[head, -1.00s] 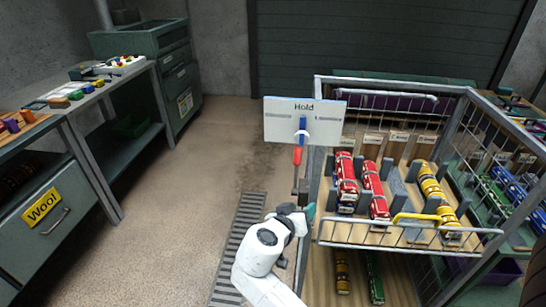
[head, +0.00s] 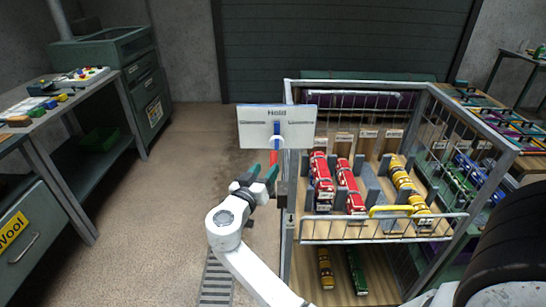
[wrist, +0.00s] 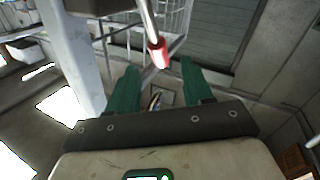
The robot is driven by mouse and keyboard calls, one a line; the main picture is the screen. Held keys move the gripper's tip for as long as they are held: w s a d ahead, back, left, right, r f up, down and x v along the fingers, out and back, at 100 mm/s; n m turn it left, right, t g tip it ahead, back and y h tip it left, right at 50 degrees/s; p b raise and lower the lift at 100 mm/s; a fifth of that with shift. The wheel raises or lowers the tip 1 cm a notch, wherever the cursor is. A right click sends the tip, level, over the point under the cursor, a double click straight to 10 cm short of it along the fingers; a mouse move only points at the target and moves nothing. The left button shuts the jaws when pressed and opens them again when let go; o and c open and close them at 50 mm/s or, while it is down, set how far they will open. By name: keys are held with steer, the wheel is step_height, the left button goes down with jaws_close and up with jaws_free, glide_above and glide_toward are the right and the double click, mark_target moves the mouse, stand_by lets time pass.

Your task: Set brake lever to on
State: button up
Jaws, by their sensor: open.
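The brake lever has a red grip (head: 273,157) that hangs down below a white panel (head: 255,127) on the cart's left corner post. The panel's lettering is small and reads like "Hold", with a blue part (head: 276,130) at its middle. My gripper (head: 263,172) is open, its teal fingertips just below the red grip. In the wrist view the lever's red end (wrist: 158,53) lies across the gap between my green fingers (wrist: 160,75), near their tips. I cannot tell whether they touch it.
A workbench (head: 60,112) and a drawer cabinet (head: 150,85) are at the left. The floor (head: 180,190) between is clear.

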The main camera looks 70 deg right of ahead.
mark_target(272, 162)
steer(key=d+p, duration=0.1)
steer(key=d, duration=0.5)
steer(key=shift+d, duration=0.35)
steer(key=shift+c, duration=0.4)
jaws_close()
